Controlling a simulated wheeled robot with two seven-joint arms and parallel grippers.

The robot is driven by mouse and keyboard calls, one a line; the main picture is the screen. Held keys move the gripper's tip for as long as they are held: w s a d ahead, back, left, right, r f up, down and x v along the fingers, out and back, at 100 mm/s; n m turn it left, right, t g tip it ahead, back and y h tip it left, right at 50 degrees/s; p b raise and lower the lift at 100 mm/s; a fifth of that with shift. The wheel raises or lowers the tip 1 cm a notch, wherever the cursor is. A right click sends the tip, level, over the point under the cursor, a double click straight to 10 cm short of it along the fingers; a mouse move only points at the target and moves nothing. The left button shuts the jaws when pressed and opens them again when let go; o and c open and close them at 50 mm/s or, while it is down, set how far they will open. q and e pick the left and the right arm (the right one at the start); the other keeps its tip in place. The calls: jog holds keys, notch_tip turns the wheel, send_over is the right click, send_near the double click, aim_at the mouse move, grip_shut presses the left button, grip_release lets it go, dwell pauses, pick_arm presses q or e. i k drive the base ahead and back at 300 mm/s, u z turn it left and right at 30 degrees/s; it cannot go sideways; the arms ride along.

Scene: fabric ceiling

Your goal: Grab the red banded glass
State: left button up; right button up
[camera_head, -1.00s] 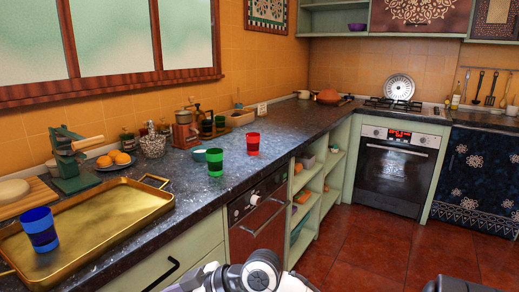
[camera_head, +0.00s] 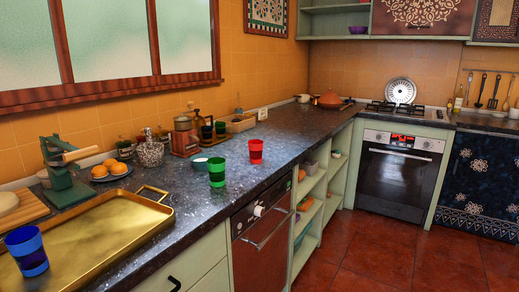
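The red banded glass (camera_head: 256,151) stands upright on the dark countertop, near its front edge and above the drawer-front appliance. A green banded glass (camera_head: 216,172) stands just left of it and nearer to me. A blue banded glass (camera_head: 27,251) stands on the gold tray at the lower left. Neither of my grippers shows in the head view now, so whether they are open or shut is hidden.
The gold tray (camera_head: 150,217) covers the near left counter. A plate of orange fruit or buns (camera_head: 109,171), a green press (camera_head: 62,172), a glass jar (camera_head: 150,152) and a coffee grinder (camera_head: 185,134) line the back. The counter (camera_head: 310,128) right of the red glass is clear.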

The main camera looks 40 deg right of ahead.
aim_at(255, 146)
jog(key=i, duration=0.55)
jog(key=z, duration=3)
jog(key=i, duration=1.8)
jog(key=u, duration=1.7)
